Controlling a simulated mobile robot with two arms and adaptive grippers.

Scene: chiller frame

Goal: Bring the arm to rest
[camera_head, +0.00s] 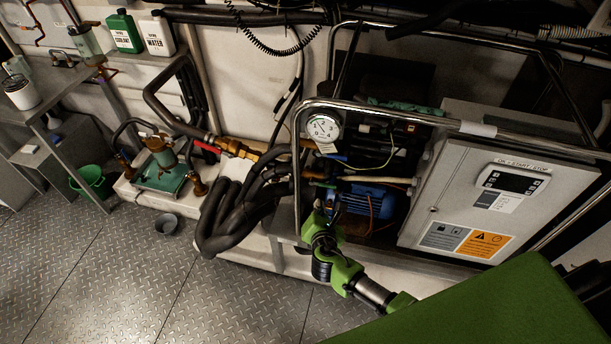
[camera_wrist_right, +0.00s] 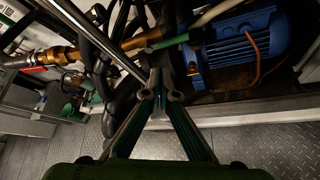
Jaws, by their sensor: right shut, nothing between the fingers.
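My right arm comes in from the lower right of the head view, with green and black links. Its right gripper (camera_head: 330,212) is in front of the chiller frame (camera_head: 297,165), by the blue motor (camera_head: 364,199). In the wrist view the two fingers of the right gripper (camera_wrist_right: 159,80) meet at their tips, shut and empty. The blue motor (camera_wrist_right: 240,45) lies beyond them to the right, and a metal frame bar runs just left of the tips. I cannot tell whether the gripper touches the bar. My left gripper is not in view.
A control cabinet (camera_head: 474,200) stands right of the motor. Black hoses (camera_head: 225,220) and a brass fitting (camera_head: 237,148) are to the left. A round gauge (camera_head: 323,128) sits above.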

